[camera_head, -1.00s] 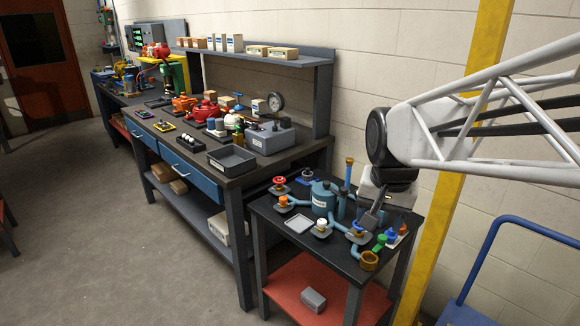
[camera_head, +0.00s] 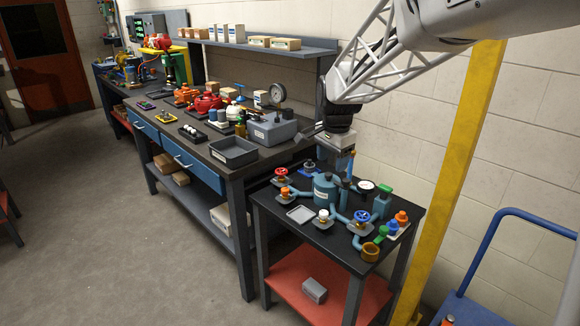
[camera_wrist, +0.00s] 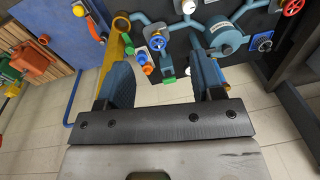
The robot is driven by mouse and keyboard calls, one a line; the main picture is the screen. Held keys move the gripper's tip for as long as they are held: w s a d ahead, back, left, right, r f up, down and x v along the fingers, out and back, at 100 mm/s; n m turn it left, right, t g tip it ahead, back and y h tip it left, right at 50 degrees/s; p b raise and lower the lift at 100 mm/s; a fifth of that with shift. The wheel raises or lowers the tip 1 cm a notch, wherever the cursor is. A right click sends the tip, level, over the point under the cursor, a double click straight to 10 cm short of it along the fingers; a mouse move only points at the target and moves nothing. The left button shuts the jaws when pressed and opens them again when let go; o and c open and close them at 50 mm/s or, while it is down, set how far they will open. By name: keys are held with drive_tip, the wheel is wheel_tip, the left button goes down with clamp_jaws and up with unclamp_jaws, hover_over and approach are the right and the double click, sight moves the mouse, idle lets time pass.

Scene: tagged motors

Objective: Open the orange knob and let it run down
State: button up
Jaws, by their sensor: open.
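In the head view an orange knob (camera_head: 401,217) ends a row with a green knob (camera_head: 381,233) and a blue knob (camera_head: 391,226) at the black stand's right edge. In the wrist view this orange knob (camera_wrist: 148,69) sits beside the blue and green ones, between my fingers in the picture, but apart from them. Another orange knob (camera_head: 284,191) sits on a small base at the stand's left. My gripper (camera_wrist: 161,60) is open and empty. In the head view it is above the back of the stand, its fingers hard to make out.
Blue pipes join a tank (camera_head: 325,188), a red handwheel (camera_head: 281,172), a white knob (camera_head: 323,215) and a blue handwheel (camera_head: 361,217) on the stand. A brass cup (camera_head: 371,252) is at the front corner. A yellow post (camera_head: 458,165) stands right. The workbench is left.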

drive_tip(key=w+a+f+m, duration=0.2)
drive_tip(key=w+a+f, duration=0.15)
drive_tip(key=w, duration=0.45)
drive_tip(key=w+a+f+m, duration=0.2)
drive_tip(key=w+a+f, duration=0.1)
drive_tip(key=w+f, duration=0.3)
drive_tip(key=m+g, duration=0.1)
drive_tip(key=m, duration=0.3)
hover_over(285, 189)
wheel_tip(285, 189, down, 10)
drive_tip(key=shift+f, duration=0.1)
drive_tip(key=shift+f, duration=3.85)
drive_tip(key=shift+c, duration=0.2)
drive_tip(key=c, duration=0.9)
